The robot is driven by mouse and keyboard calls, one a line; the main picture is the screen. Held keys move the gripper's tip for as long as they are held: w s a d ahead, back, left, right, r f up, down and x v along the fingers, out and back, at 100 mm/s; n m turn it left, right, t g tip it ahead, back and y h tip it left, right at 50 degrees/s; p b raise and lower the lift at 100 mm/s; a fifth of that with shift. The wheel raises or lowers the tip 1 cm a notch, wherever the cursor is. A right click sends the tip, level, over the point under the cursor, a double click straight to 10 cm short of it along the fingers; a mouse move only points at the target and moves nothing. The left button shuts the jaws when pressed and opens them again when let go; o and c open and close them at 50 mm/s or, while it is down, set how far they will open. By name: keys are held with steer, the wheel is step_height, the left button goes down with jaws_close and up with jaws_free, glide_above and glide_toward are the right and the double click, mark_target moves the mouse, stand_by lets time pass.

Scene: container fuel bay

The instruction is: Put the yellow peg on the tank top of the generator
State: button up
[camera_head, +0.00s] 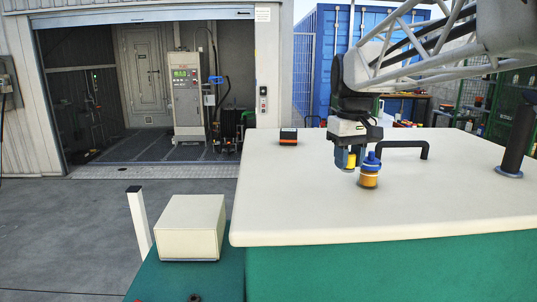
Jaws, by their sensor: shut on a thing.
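The generator (390,270) has a green body, and its broad cream tank top (300,205) fills the right half of the view. My gripper (349,164) points down over the tank top, left of its middle. It is shut on the yellow peg (350,159), which shows as a small yellow patch between the dark fingers. The fingers hide most of the peg. I cannot tell whether its lower end touches the surface. A brass-coloured neck with a blue cap (370,170) stands upright on the tank top, just right of my gripper.
A black handle (404,147) lies behind the blue cap, and a dark post (516,140) stands at the right. The tank top's front left is clear. A cream box (191,227) stands lower left.

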stand_by(0.4)
glide_above(330, 165)
steer(key=shift+s+f, duration=0.15)
steer(key=shift+f, duration=0.65)
steer(key=shift+f, duration=0.1)
steer(key=shift+f, duration=1.65)
steer(key=shift+f, duration=0.1)
steer(key=o, duration=0.9)
steer(key=shift+o, duration=0.2)
step_height(330, 165, up, 12)
steer(key=shift+o, duration=0.3)
